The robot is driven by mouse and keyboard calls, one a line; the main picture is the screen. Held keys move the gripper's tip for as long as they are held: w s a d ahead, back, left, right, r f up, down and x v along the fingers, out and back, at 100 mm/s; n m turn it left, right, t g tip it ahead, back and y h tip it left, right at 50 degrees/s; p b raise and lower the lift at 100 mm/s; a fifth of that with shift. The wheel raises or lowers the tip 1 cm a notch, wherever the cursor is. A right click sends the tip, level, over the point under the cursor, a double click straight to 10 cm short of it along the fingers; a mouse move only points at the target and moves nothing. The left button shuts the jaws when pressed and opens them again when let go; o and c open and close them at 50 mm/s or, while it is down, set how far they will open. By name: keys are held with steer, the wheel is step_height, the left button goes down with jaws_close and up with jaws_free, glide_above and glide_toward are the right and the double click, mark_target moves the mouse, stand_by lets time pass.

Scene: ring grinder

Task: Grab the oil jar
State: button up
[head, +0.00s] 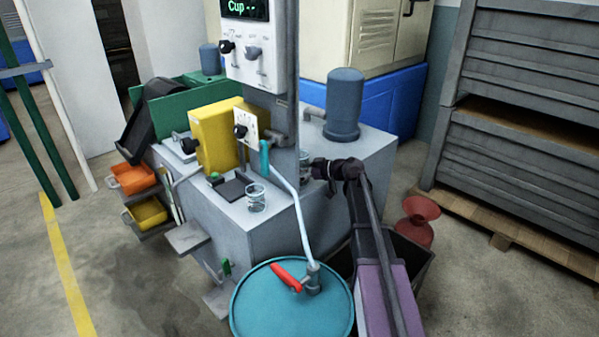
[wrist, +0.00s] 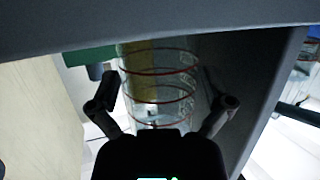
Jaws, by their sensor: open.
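A clear glass jar with red rings (wrist: 160,82) shows in the wrist view, ahead of my gripper and between its two spread fingers. No finger visibly touches it. In the head view my gripper (head: 318,168) reaches in from the right beside the machine's column. A small part of a clear jar (head: 304,158) shows at its tip, the rest hidden by the column and gripper. My gripper is open and empty. A second clear glass (head: 256,198) stands upright on the grey machine top, left of my gripper.
A grey column with a control panel (head: 262,65) stands close to my gripper. A yellow box (head: 215,135) and blue motor (head: 343,105) sit on the machine. A teal drum (head: 290,310) with a red-handled tap stands in front. A red funnel-shaped can (head: 418,220) is at right.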

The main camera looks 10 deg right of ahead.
mark_target(301, 152)
steer(key=c, duration=1)
steer(key=shift+o, duration=0.2)
steer(key=shift+r, duration=0.15)
steer(key=shift+w+d+r+p, duration=0.2)
steer(key=shift+r+p, duration=0.15)
steer(key=shift+p, duration=0.2)
step_height(301, 152, up, 6)
steer(key=p, duration=0.6)
steer(key=shift+r, duration=0.1)
steer(key=w+d, duration=0.5)
steer(key=d, duration=0.3)
steer(key=w+d, duration=0.5)
steer(key=d, duration=0.3)
steer(key=shift+w+d, duration=0.15)
steer(key=shift+w, duration=0.25)
